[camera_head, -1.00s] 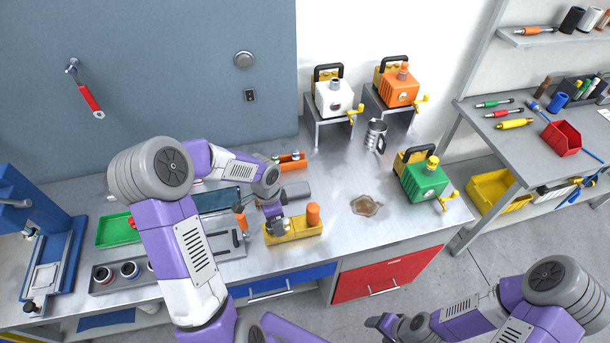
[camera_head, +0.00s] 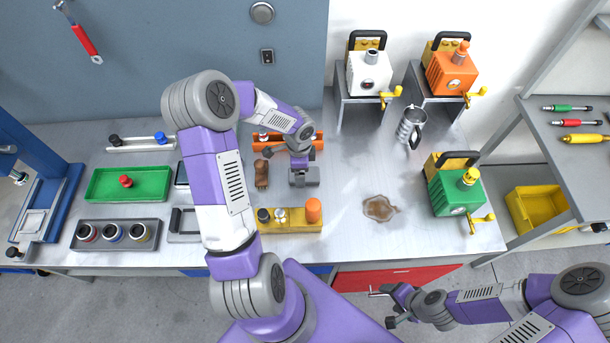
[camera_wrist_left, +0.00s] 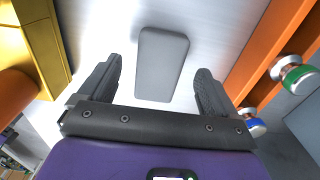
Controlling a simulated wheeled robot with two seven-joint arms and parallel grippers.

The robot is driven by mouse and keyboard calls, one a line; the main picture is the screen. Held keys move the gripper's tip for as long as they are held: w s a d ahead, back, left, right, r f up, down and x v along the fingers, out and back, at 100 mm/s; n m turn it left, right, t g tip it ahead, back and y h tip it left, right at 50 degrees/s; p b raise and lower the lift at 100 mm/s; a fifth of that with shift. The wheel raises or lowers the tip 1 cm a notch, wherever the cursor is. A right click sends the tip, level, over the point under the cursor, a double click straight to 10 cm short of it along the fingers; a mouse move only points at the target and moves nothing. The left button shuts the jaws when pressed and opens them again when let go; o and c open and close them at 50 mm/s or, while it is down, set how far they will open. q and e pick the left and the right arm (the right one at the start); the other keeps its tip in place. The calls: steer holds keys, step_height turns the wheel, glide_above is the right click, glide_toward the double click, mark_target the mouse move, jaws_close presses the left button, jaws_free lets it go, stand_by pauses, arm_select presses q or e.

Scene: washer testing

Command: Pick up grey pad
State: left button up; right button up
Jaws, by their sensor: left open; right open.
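The grey pad (camera_wrist_left: 162,65) lies flat on the metal bench in the left wrist view, beyond and between the two open fingers of my left gripper (camera_wrist_left: 158,90). The fingers stand on either side of its near part, with a gap to each side. In the head view, my left gripper (camera_head: 299,180) points down over the bench at the pad (camera_head: 313,176), which it partly hides. My right gripper (camera_head: 382,306) is open and empty, in front of the bench at the lower right, far from the pad.
The yellow block with an orange cylinder (camera_head: 290,220) and the orange rack (camera_head: 285,141) flank the pad. A brown object (camera_head: 262,174) lies to its left. A brown spill (camera_head: 379,208) and a green machine (camera_head: 450,195) are to the right, with bare bench between.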

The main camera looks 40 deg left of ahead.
arm_select(q)
step_height(320, 180, down, 2)
steer(key=c, duration=1.1)
step_height(320, 180, up, 10)
steer(key=shift+r+p, duration=0.1)
steer(key=shift+p, duration=0.8)
